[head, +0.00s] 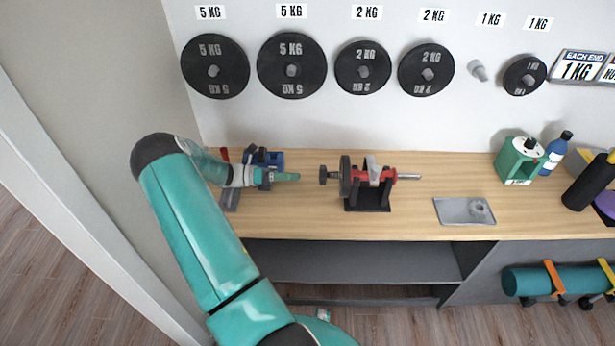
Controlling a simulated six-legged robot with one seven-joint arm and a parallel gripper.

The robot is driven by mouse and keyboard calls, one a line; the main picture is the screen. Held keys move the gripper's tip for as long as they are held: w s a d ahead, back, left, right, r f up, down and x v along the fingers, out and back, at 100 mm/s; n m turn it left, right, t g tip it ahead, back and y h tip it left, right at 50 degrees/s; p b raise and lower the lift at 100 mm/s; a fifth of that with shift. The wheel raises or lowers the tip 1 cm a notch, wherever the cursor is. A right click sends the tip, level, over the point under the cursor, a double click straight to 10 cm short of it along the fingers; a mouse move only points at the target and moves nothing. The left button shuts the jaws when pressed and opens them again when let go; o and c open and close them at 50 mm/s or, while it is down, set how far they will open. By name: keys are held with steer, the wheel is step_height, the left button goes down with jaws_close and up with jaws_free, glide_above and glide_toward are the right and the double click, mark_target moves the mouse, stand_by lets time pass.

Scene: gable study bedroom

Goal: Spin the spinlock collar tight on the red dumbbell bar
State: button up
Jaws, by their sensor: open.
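The red dumbbell bar (374,176) lies level on a black stand (368,203) on the wooden bench. A black plate (345,176) is on its left side. A dark spinlock collar (323,175) is at the bar's left end, with a small gap between it and the plate. The right end of the bar (408,176) is bare grey metal. My gripper (290,177) is open and empty. It points right toward the collar, a short distance to its left. The fingers are small in this view and partly overlap each other.
A grey tray (455,211) holding a small round grey part (480,206) lies right of the stand. A blue object (268,157) stands behind my gripper. Weight plates (291,66) hang on the wall.

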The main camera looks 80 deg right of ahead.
steer(key=v, duration=0.6)
steer(key=shift+a, duration=0.15)
stand_by(0.5)
